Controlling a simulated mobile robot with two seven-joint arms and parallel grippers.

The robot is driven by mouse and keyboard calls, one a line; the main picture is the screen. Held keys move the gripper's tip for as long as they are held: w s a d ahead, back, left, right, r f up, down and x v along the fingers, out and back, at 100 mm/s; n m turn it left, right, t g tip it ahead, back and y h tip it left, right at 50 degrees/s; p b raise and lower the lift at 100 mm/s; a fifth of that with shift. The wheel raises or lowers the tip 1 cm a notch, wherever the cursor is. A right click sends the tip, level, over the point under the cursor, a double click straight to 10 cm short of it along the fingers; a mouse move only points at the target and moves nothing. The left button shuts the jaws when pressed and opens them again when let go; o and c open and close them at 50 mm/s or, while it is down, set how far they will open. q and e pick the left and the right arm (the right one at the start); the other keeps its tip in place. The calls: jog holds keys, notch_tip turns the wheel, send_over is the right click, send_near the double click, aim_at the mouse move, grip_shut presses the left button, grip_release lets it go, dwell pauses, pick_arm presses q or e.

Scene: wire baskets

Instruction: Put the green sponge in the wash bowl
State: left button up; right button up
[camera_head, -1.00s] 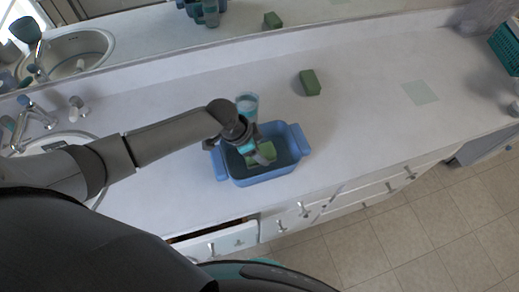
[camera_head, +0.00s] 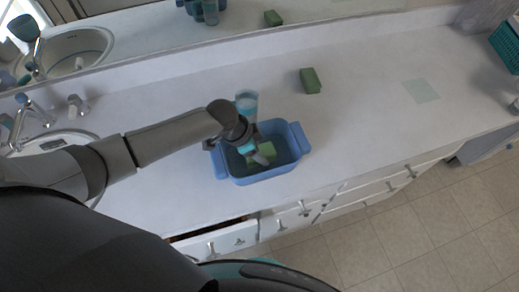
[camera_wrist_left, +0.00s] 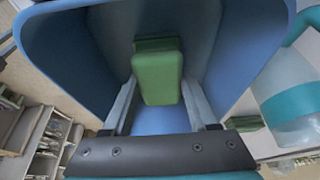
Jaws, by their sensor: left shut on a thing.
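The wash bowl (camera_head: 299,138) is a blue tub with two handles on the counter; its wall also shows in the left wrist view (camera_wrist_left: 62,50). A green sponge (camera_head: 268,148) is inside the bowl's opening; it also shows in the left wrist view (camera_wrist_left: 158,76). My left gripper (camera_head: 261,155) reaches down into the bowl and is shut on this sponge, with a finger on each side. I cannot tell whether the sponge touches the bowl's floor. A second green sponge (camera_head: 310,81) lies on the counter behind and right of the bowl. My right gripper is not in view.
A clear cup with teal contents (camera_head: 247,104) stands just behind the bowl. A sink with a faucet (camera_head: 18,125) is at the left. A pale green square (camera_head: 421,91) lies on the right counter, which is mostly clear. A drawer (camera_head: 215,241) is open below the counter.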

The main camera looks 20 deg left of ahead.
pick_arm(q)
jog(key=o, duration=1.4)
jog(key=shift+r+p, duration=4.5)
jog(key=shift+p, duration=0.15)
jog(key=p+v, duration=0.1)
jog(key=v, duration=1.4)
